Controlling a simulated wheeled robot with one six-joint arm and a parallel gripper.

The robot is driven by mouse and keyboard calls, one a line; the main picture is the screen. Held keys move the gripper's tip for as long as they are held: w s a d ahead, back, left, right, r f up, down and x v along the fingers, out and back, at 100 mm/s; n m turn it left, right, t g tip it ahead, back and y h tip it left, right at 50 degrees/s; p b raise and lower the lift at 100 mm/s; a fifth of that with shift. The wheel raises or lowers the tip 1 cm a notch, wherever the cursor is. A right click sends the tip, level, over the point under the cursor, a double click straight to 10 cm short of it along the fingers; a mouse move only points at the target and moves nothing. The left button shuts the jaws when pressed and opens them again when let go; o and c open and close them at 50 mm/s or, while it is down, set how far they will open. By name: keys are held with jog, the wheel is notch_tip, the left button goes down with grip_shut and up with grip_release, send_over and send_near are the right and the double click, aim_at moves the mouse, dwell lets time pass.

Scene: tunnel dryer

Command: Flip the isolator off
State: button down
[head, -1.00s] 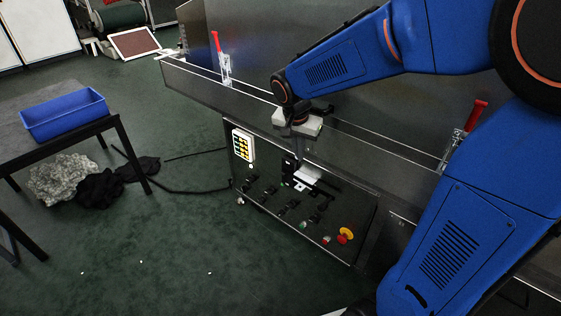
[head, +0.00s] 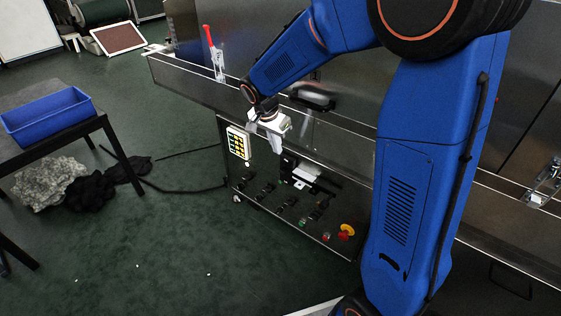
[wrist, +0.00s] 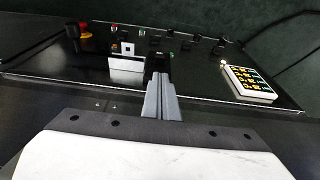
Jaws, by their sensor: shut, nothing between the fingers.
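The control panel (head: 262,212) is a dark sloping face below the steel dryer rail. On its upper part is a black switch block (head: 287,164) beside a pale plate (head: 306,173); I take this block for the isolator, but its lever position is too small to tell. In the wrist view the block (wrist: 159,62) is just beyond the fingertips, partly hidden by them. My gripper (head: 276,150) is shut and empty, pointing down just left of the block in the head view. It also shows in the wrist view (wrist: 160,78). Contact cannot be told.
A yellow-and-red knob (head: 347,231) and several small black switches (head: 268,190) share the panel. A white keypad-like unit (head: 238,143) is at its upper left. The steel rail (head: 200,85) runs above.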

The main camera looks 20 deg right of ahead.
aim_at(283, 170)
jog(key=x, duration=1)
